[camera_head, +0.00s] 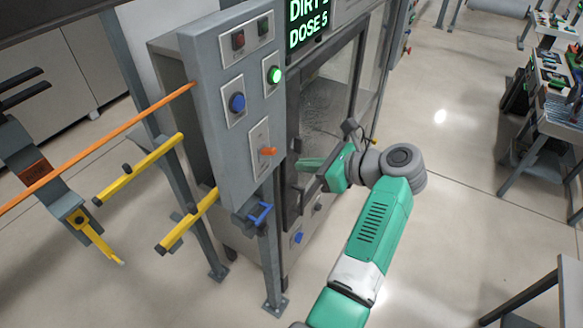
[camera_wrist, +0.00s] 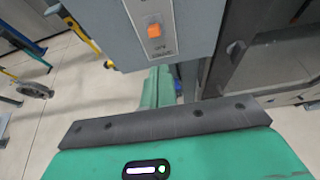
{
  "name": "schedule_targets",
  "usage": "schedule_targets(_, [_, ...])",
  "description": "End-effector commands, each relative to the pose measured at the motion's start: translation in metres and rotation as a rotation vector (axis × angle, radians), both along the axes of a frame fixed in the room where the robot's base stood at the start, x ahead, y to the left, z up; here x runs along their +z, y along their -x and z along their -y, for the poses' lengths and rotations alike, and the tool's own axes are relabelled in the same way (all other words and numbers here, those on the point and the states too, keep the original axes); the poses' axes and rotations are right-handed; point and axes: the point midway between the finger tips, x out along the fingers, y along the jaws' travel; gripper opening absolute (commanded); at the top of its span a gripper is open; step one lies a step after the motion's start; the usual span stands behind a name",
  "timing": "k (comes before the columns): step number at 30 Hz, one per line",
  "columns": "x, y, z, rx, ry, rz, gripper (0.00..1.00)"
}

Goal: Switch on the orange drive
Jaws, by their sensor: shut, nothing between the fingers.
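The orange switch (camera_head: 268,151) sits on a pale plate low on the front of the grey control box (camera_head: 215,110). My gripper (camera_head: 304,163) is to the right of the switch in the head view, in front of the cabinet door. Its green fingers (camera_wrist: 158,88) are shut and empty, and point towards the box's lower edge. In the wrist view they are apart from the switch.
A blue handle (camera_head: 259,213) is below the box. Yellow bars (camera_head: 140,170) and an orange rail (camera_head: 100,145) reach out at left.

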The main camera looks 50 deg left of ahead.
Motion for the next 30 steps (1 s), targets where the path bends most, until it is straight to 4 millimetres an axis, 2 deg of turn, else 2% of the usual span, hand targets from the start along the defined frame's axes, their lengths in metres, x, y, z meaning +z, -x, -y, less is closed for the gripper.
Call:
schedule_targets(3, [0.012, -0.004, 0.012, -0.001, -0.001, 0.003, 0.00])
schedule_targets(8, [0.020, -0.006, 0.021, 0.000, 0.000, 0.000, 0.00])
schedule_targets(26, [0.022, -0.006, 0.022, 0.000, 0.001, 0.000, 0.00])
schedule_targets(28, [0.024, -0.012, 0.026, -0.017, 0.003, 0.082, 0.00])
schedule_targets(30, [0.031, -0.026, 0.038, -0.053, 0.014, 0.282, 0.00])
